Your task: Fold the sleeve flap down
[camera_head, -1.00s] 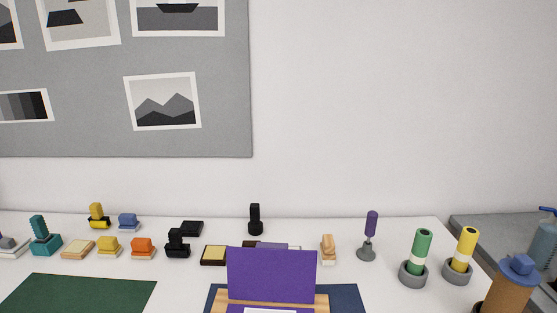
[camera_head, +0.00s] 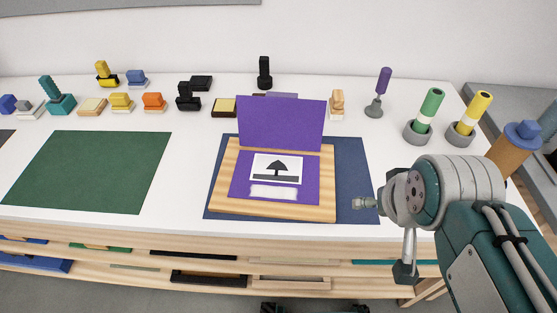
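A purple sleeve (camera_head: 305,190) lies open on a wooden board (camera_head: 230,166), which rests on a dark blue mat (camera_head: 355,170). Its purple flap (camera_head: 282,123) stands raised at the far edge, leaning slightly back. A white-bordered print with a dark tree-like shape (camera_head: 276,169) lies on the sleeve, with a pale label strip (camera_head: 272,192) nearer me. My grey and teal arm reaches in from the lower right. Its end is beside the mat's right side, apart from the flap. Its gripper fingers (camera_head: 405,272) are not clearly visible, so their opening cannot be told.
A green mat (camera_head: 90,170) lies at left. Several colored stamps line the back. A purple-handled tool (camera_head: 383,85) stands behind right, near green (camera_head: 430,105) and yellow (camera_head: 476,108) rollers in grey cups. Shelves with frames sit under the table edge. White table between mats is clear.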

